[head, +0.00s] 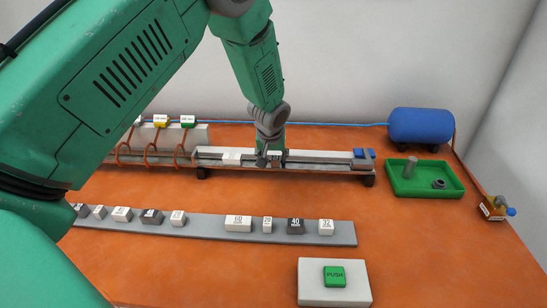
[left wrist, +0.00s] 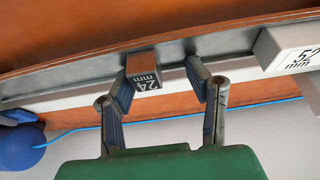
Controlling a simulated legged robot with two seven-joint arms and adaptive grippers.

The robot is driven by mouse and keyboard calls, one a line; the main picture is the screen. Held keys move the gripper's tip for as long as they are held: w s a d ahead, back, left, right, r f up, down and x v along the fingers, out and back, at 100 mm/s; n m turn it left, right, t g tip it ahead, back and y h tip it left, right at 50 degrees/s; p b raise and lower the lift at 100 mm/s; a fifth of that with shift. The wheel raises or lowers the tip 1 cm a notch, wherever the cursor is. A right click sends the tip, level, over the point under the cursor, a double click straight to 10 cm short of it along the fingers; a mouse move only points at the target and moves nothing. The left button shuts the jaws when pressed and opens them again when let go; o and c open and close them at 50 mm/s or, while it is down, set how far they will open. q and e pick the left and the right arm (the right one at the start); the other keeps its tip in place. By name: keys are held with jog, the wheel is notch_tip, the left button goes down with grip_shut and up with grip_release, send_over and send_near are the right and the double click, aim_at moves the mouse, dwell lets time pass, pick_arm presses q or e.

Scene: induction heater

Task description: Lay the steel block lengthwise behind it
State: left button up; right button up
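A dark grey block marked 24 mm (left wrist: 143,77) sits in the long grey channel (head: 325,165), between the spread fingers of my left gripper (left wrist: 162,84). It lies close to one finger, with a clear gap to the other; I cannot tell whether it touches the near finger. In the head view my left gripper (head: 268,155) is low over the middle of the channel. A white block marked 52 mm (left wrist: 295,52) lies in the same channel, left of the gripper in the head view (head: 231,156). My right gripper is out of view.
A grey strip (head: 340,240) holds several white and dark blocks in front. A PUSH button box (head: 335,292) stands at the front. At the right are a green tray (head: 405,186), a blue tank (head: 421,125) and a blue piece (head: 363,155) at the channel end.

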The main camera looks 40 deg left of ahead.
pick_arm(q)
jog(key=shift+d+r, duration=0.1)
jog(key=shift+d, duration=0.3)
jog(key=shift+d+r, duration=0.1)
jog(key=shift+r, duration=0.1)
jog(key=v, duration=1.1)
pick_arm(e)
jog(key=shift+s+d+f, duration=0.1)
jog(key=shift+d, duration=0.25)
pick_arm(q)
jog(key=shift+r, duration=0.15)
